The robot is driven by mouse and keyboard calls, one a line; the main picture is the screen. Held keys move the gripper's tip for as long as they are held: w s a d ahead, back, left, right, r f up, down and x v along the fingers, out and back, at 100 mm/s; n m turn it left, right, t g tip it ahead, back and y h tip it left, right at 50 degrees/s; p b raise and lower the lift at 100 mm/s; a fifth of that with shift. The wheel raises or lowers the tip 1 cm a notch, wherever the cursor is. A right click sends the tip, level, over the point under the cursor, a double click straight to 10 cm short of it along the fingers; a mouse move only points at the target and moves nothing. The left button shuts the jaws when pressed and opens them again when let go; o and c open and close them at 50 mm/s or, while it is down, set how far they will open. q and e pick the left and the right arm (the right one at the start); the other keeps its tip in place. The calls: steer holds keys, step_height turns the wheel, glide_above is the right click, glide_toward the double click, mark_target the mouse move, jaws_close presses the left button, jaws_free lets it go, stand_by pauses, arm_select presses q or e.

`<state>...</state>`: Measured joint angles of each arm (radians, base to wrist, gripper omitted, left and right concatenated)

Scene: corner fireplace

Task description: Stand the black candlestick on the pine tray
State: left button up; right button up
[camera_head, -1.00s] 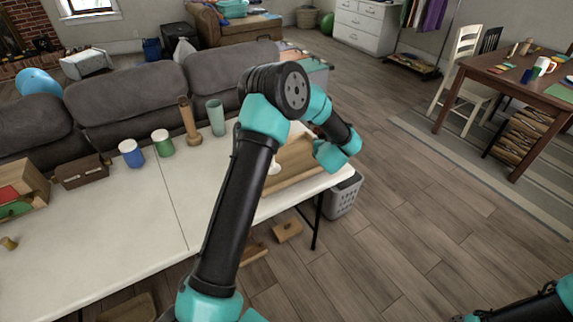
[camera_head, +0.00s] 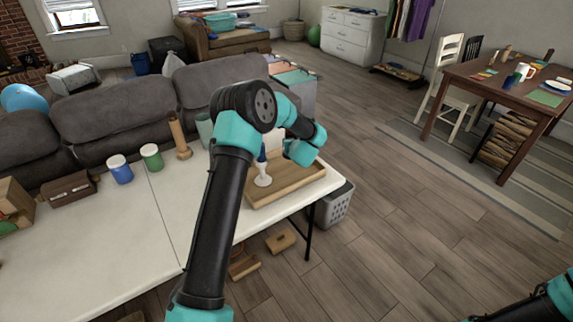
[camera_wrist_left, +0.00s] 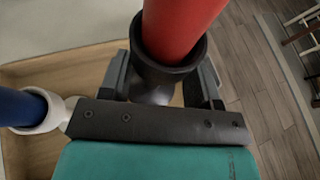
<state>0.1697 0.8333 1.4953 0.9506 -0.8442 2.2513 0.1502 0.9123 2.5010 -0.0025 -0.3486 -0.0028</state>
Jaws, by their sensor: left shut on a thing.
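The black candlestick (camera_wrist_left: 157,75) holds a red candle (camera_wrist_left: 180,25) and sits between the fingers of my left gripper (camera_wrist_left: 163,82) in the left wrist view. My left gripper is shut on it. In the head view my own arm hides the candlestick and the fingertips. The pine tray (camera_head: 290,189) lies on the right end of the white table; its boards also show below the gripper in the wrist view (camera_wrist_left: 75,62). I cannot tell whether the candlestick's base touches the tray. My right gripper is out of view; only part of that arm shows at bottom right.
A white candlestick (camera_head: 263,176) with a blue candle (camera_wrist_left: 20,108) stands on the tray's left part, close beside my left gripper. A blue jar (camera_head: 120,170), a green jar (camera_head: 152,158) and a wooden pepper mill (camera_head: 180,138) stand along the table's (camera_head: 110,230) back.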

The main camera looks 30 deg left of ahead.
arm_select(q)
steer(key=shift+f, duration=2)
steer(key=shift+f, duration=1.9)
steer(key=shift+f, duration=0.15)
steer(key=o, duration=1)
steer(key=shift+d+r, duration=0.1)
steer(key=shift+r, duration=0.1)
steer(key=v, duration=1.2)
steer(key=shift+f, duration=0.1)
